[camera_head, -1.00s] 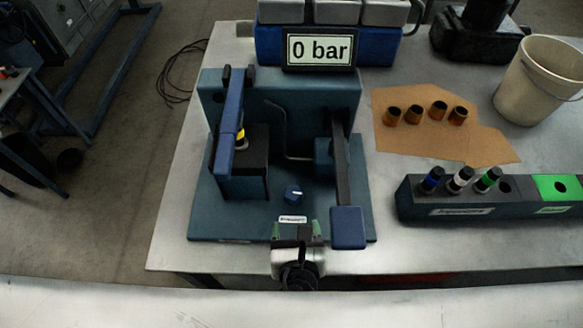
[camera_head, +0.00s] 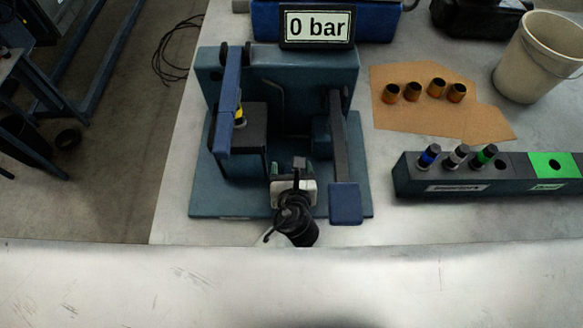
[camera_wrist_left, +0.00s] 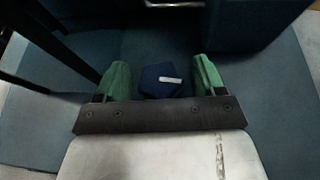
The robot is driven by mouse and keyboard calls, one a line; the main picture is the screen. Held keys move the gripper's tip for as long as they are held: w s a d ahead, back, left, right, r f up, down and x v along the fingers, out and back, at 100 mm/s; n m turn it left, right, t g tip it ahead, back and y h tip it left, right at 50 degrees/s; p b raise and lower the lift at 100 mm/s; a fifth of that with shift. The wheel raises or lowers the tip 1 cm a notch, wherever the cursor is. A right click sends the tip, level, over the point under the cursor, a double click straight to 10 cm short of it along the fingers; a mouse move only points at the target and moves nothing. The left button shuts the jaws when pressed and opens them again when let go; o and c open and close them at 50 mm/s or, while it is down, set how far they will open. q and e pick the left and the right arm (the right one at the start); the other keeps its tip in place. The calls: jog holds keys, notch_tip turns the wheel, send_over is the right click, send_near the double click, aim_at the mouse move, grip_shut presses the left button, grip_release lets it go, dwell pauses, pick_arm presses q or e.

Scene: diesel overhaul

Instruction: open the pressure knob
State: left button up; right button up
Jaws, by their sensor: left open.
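The pressure knob (camera_wrist_left: 162,84) is a small dark blue knob with a white mark. In the left wrist view it sits between the two green fingers of my left gripper (camera_wrist_left: 161,76), with a gap on each side. My left gripper (camera_head: 296,170) is open and holds nothing. In the head view it is over the front of the blue-green test stand base (camera_head: 220,200) and hides the knob. The display (camera_head: 317,27) on the stand reads 0 bar. My right gripper is not in view.
A blue lever (camera_head: 229,100) rises left of my gripper, beside a holder with a yellow-banded part (camera_head: 239,115). A second lever with a blue pad (camera_head: 346,204) is close on the right. A dark rack (camera_head: 440,180) and a beige bucket (camera_head: 540,60) stand farther right.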

pick_arm(q)
jog(key=c, duration=0.9)
jog(key=shift+n+y, duration=0.8)
jog(key=shift+y, duration=0.1)
jog(key=o, duration=0.9)
jog(key=b+v, duration=0.1)
jog(key=v, duration=0.9)
jog(key=shift+s+d+r, duration=0.1)
jog(key=shift+s+r, duration=0.1)
jog(key=shift+s, duration=0.15)
